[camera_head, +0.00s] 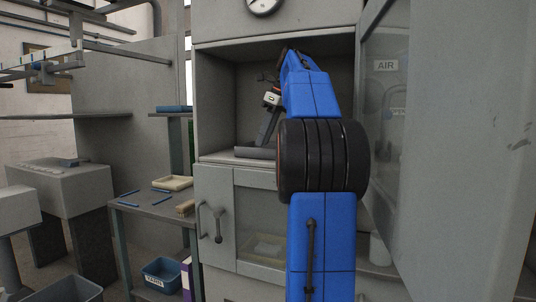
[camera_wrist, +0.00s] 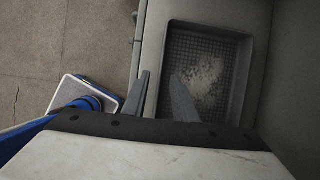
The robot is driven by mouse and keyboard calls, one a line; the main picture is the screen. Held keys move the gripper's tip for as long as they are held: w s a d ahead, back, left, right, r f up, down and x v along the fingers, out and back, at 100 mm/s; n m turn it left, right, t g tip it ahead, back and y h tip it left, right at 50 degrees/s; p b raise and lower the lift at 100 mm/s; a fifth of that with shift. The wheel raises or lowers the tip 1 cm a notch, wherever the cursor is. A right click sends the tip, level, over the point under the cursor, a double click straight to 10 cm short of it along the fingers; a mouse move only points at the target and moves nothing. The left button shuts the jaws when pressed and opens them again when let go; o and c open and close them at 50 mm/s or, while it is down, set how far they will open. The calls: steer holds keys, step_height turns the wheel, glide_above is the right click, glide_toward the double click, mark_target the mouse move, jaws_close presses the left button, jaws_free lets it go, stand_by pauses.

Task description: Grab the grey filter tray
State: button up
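The grey filter tray (camera_wrist: 245,85) lies in the right half of the wrist view, with a mesh floor and pale fluff on it. In the head view the tray (camera_head: 252,153) shows as a low grey shape on the floor of the open cabinet compartment. My gripper (camera_wrist: 160,76) is open and empty. Its two fingers appear on either side of the tray's near-left wall, one outside it and one over the inside. In the head view my gripper (camera_head: 262,138) points down just above the tray. I cannot tell whether the fingers touch the wall.
The open compartment's left wall (camera_head: 213,105) and the swung-open door (camera_head: 455,150) flank my arm. A lower cabinet door (camera_head: 215,215) with a handle is below. At left, a side table (camera_head: 150,205) holds a cream tray (camera_head: 172,183); a blue bin (camera_head: 162,275) is underneath.

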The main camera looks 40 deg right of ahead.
mark_target(250, 150)
steer(key=shift+x, duration=1.55)
steer(key=shift+w, duration=0.1)
jaws_close()
steer(key=shift+r, duration=0.2)
